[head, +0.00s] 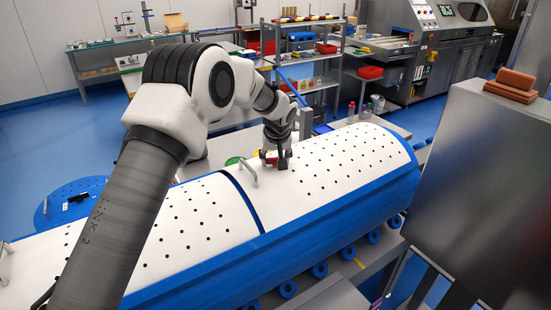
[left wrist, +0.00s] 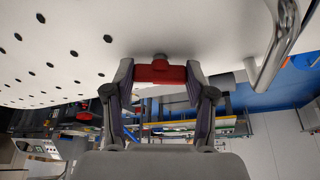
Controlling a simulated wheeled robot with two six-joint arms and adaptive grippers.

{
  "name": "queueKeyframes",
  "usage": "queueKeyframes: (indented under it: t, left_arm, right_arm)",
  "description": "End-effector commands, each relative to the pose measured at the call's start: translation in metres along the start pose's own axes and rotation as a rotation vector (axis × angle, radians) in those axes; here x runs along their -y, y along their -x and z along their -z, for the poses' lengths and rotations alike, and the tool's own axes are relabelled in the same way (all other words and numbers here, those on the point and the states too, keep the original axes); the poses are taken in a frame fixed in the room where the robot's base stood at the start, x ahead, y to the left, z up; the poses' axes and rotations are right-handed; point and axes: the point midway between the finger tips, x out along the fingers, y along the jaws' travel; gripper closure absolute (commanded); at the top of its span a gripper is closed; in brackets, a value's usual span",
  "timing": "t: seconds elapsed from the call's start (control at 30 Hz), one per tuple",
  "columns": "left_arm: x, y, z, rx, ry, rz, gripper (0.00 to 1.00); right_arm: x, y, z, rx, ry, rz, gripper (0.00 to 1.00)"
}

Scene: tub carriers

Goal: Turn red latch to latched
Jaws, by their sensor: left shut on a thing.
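The red latch (left wrist: 160,73) is a short red bar with a grey round pivot, set against the white perforated lid. My left gripper (left wrist: 158,83) is shut on the red latch, with a finger pad at each end of the bar. In the head view my left gripper (head: 276,159) is at the lid near its back edge, and only a little of the red latch (head: 269,157) shows beside the fingers. The lid (head: 340,165) is closed on the blue tub (head: 330,215). My right gripper is not in view.
A metal handle (head: 248,172) stands on the lid close to my left gripper, and it also shows in the left wrist view (left wrist: 272,50). A second white lid (head: 205,220) lies to the left. A grey cabinet (head: 480,180) stands at the right. Shelves (head: 310,60) stand behind.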

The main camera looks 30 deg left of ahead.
Motion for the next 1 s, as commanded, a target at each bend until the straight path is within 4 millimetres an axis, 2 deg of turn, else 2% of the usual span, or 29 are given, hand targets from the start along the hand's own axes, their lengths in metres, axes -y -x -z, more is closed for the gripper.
queueKeyframes:
  t: [0.53, 1.0]
  left_arm:
    - [0.003, 0.002, 0.003, -0.003, -0.453, -0.192, 0.8]
    - [0.004, -0.002, 0.003, -0.006, -0.841, -0.351, 0.8]
  right_arm:
    - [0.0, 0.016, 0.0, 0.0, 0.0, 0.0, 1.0]
    - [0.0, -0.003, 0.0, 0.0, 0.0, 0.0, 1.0]
